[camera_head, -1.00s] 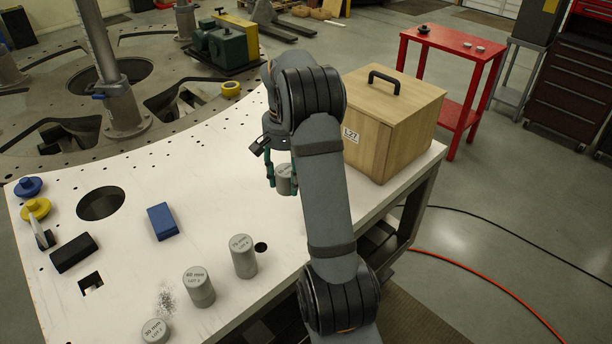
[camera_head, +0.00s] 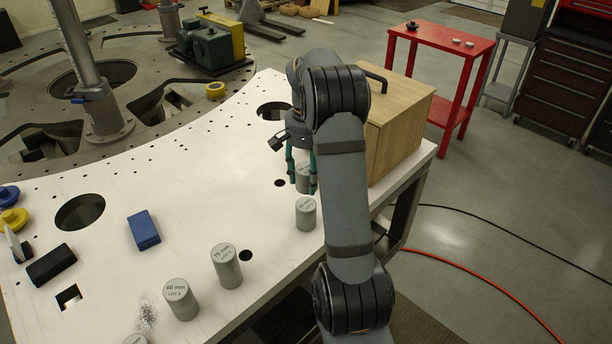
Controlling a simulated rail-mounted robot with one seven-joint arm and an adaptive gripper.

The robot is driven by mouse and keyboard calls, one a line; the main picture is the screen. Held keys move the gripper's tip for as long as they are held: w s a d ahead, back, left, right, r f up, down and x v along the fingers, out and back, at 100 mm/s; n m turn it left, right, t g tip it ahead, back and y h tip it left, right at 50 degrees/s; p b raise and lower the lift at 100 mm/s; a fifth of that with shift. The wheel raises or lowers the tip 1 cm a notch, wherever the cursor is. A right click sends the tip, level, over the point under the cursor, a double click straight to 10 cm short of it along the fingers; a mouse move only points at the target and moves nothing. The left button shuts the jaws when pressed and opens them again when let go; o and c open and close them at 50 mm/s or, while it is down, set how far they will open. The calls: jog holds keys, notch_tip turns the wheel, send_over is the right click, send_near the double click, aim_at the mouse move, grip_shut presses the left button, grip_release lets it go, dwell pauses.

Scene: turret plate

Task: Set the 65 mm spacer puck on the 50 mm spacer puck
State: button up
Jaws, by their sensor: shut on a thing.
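My gripper (camera_head: 302,184) has its teal fingers pointing down, shut on a grey cylindrical puck (camera_head: 304,177), likely the 65 mm spacer puck; the fingers and arm partly cover it, and its label is unreadable. A second grey puck (camera_head: 306,217) stands upright on the white plate (camera_head: 190,205), just below the held one in the picture. Its label is too small to read surely; it may be the 50 mm spacer puck. A narrow gap seems to separate the two pucks. I cannot tell whether the held one is directly above it or behind it.
The 75 mm puck (camera_head: 226,268), 60 mm puck (camera_head: 180,302) and a cut-off puck (camera_head: 135,340) stand at the front left. A wooden box (camera_head: 400,130) is close right of my arm. A blue block (camera_head: 143,230) lies left; the plate between is clear.

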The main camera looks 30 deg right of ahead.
jog(key=shift+a+f+b, duration=0.2)
jog(key=shift+f+b, duration=0.4)
jog(key=shift+f, duration=0.15)
jog(key=shift+f+b, duration=2)
jog(key=shift+f, duration=0.3)
jog(key=o, duration=1.7)
notch_tip(320, 180, up, 12)
jog(key=shift+r, duration=0.1)
